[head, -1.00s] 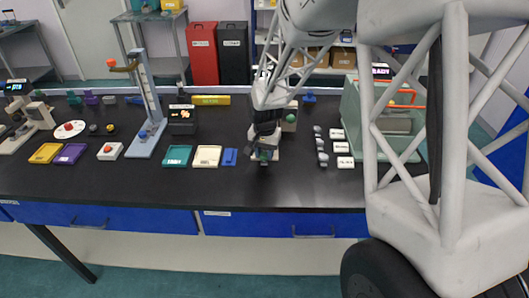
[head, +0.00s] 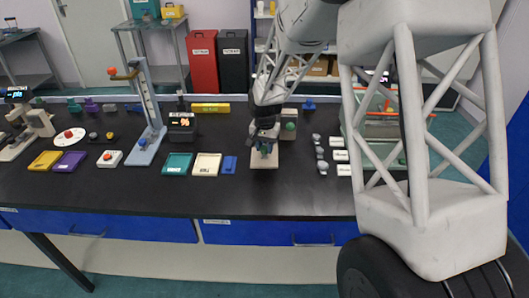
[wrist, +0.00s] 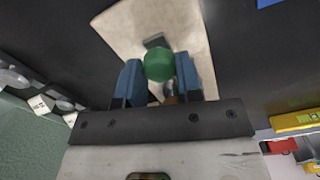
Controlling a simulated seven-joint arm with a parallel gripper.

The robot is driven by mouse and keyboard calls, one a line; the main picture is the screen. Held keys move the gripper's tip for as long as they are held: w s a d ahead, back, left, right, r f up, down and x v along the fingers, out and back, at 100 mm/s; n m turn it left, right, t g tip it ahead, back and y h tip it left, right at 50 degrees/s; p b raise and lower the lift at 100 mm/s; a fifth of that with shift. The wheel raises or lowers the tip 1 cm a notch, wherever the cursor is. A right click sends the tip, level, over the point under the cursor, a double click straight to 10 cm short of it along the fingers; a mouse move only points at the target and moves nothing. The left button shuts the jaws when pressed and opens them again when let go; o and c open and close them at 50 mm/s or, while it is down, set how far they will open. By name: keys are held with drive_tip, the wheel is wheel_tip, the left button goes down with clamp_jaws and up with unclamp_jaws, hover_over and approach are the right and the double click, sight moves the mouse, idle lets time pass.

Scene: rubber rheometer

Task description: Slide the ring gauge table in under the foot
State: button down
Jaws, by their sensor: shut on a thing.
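My gripper (head: 265,146) is pointed down over a beige base plate (head: 264,164) near the middle of the bench. In the wrist view, its blue fingers (wrist: 156,82) are shut on a green knob (wrist: 159,66), with the beige plate (wrist: 165,22) below. I take the knob to be part of the ring gauge table; its body is mostly hidden. A small dark grey piece (wrist: 155,41) shows just beyond the knob. A beige upright with a dark round face (head: 289,125) stands just behind and right of my gripper. The foot cannot be made out.
A blue block (head: 229,165), a cream tray (head: 206,165) and a teal tray (head: 177,163) lie to the left. Several grey weights (head: 320,152) and white labels (head: 341,155) lie to the right. Bench in front of the plate is clear.

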sight(265, 147)
drive_tip(key=c, duration=0.8)
unclamp_jaws()
drive_tip(key=shift+r, duration=3.95)
